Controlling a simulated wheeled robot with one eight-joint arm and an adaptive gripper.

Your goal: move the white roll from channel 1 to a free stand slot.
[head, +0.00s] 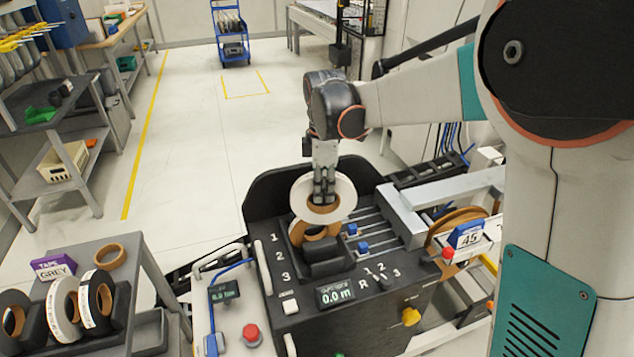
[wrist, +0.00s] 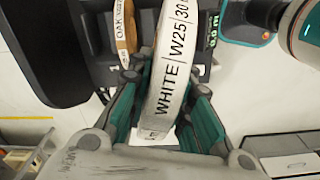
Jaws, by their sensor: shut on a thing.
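The white roll (head: 341,200) is a white ring with a brown core, labelled WHITE W25 in the wrist view (wrist: 172,75). My gripper (head: 324,197) is shut on its band, with fingers on both sides in the wrist view (wrist: 165,115). The roll appears raised over the feeder machine (head: 262,205), which has channel marks 1, 2 and 3. An oak roll (head: 313,233) sits in the machine below it, and shows beside the white roll in the wrist view (wrist: 125,28). The stand at lower left holds black rolls (head: 101,300) and another white roll (head: 58,312). Its slots are partly hidden.
A purple TAPE GREY box (head: 58,263) and a loose brown ring (head: 110,257) lie on the grey cart (head: 118,240) by the stand. A control panel with a red button (head: 251,333) stands between cart and machine.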

